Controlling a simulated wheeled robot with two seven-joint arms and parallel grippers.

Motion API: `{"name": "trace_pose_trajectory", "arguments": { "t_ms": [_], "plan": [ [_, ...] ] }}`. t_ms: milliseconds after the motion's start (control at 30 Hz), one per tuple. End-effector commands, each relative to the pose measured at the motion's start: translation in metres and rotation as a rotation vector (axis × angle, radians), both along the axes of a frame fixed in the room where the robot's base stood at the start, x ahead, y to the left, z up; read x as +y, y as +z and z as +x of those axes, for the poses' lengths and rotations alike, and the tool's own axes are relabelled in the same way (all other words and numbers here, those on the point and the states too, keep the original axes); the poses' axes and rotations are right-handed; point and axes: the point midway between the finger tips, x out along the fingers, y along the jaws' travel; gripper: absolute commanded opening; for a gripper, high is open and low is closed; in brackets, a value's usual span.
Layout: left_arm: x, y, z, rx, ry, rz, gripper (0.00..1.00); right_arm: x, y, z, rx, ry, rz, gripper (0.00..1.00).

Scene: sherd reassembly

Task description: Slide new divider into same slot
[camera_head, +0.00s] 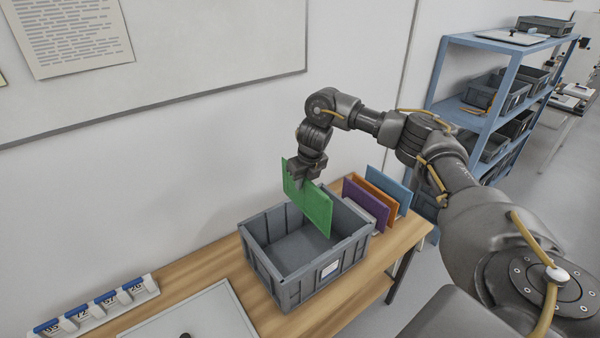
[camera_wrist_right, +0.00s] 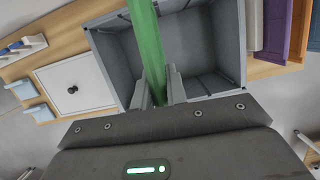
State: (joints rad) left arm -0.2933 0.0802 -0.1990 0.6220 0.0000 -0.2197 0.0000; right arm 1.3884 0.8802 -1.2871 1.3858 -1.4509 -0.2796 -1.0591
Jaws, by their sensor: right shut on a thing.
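A green divider panel (camera_head: 307,200) is held by my right gripper (camera_head: 304,180) above the grey crate (camera_head: 285,288). The panel hangs upright and tilted in the picture, and its lower right corner overlaps the crate's opening. In the right wrist view the green divider (camera_wrist_right: 148,45) sits between the two fingers of the right gripper (camera_wrist_right: 159,88), with the grey crate (camera_wrist_right: 205,50) below. The crate looks empty inside, with ribbed slots along its walls. Whether the divider's lower edge is inside the crate is hard to tell. My left gripper is not in view.
Purple (camera_head: 366,204), orange (camera_head: 376,194) and blue (camera_head: 389,188) panels stand upright right of the crate on the wooden table (camera_head: 215,275). A blue shelf (camera_head: 470,110) stands behind.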

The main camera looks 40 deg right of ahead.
Motion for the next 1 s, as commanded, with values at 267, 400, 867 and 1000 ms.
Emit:
{"name": "trace_pose_trajectory", "arguments": {
  "t_ms": [267,400,867,1000],
  "plan": [
    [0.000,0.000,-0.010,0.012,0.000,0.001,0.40,-0.019,0.003,-0.007,0.001,0.043,0.000,0.00],
    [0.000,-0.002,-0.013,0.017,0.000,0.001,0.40,-0.021,0.000,-0.008,0.001,0.039,0.000,0.00],
    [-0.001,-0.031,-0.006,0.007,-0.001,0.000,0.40,-0.018,-0.035,-0.007,0.002,0.041,-0.001,0.00],
    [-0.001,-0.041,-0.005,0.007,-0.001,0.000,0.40,-0.018,-0.047,-0.007,0.002,0.042,0.000,0.00]
  ]
}}
